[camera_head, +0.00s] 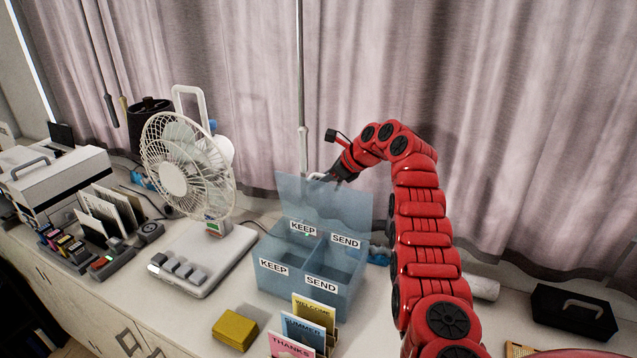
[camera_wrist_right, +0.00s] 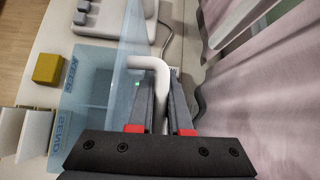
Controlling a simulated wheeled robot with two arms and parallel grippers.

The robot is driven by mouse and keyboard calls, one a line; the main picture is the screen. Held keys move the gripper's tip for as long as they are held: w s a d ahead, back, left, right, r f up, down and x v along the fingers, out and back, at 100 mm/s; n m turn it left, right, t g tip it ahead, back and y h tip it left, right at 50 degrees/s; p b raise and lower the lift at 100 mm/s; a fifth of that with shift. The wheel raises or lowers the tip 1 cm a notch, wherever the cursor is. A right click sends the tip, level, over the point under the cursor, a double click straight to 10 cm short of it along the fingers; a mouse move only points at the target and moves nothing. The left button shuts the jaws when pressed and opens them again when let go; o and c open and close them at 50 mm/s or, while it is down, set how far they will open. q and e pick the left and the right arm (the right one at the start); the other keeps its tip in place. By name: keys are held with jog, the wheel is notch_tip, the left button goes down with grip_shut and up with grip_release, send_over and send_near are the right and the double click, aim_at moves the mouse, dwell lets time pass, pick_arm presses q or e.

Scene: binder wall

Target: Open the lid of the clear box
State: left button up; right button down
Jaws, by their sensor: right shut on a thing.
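The clear blue box (camera_head: 279,285) stands on the counter with compartments labelled KEEP and SEND. It also shows in the right wrist view (camera_wrist_right: 88,100). Its lid (camera_head: 325,207) stands raised, roughly upright at the back of the box, and the compartments are open to view from above. My right gripper (camera_head: 327,177) is at the lid's top edge. In the right wrist view my right gripper (camera_wrist_right: 164,80) is shut on the white bent handle (camera_wrist_right: 147,63), with the lid (camera_wrist_right: 134,45) nearly edge-on beside it. My left gripper is not in view.
A white fan (camera_head: 180,175) stands left of the box. A yellow block (camera_head: 235,330) and several cards (camera_head: 302,333) are in front. A black case (camera_head: 573,312) lies at right. Curtains (camera_head: 500,130) hang close behind my right arm.

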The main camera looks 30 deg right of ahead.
jog(key=c, duration=1.1)
grip_release()
jog(key=shift+d+f, duration=0.1)
jog(key=shift+c, duration=0.2)
jog(key=b+v, duration=0.4)
jog(key=v, duration=1.3)
jog(key=shift+s+d, duration=0.1)
jog(key=shift+s, duration=0.1)
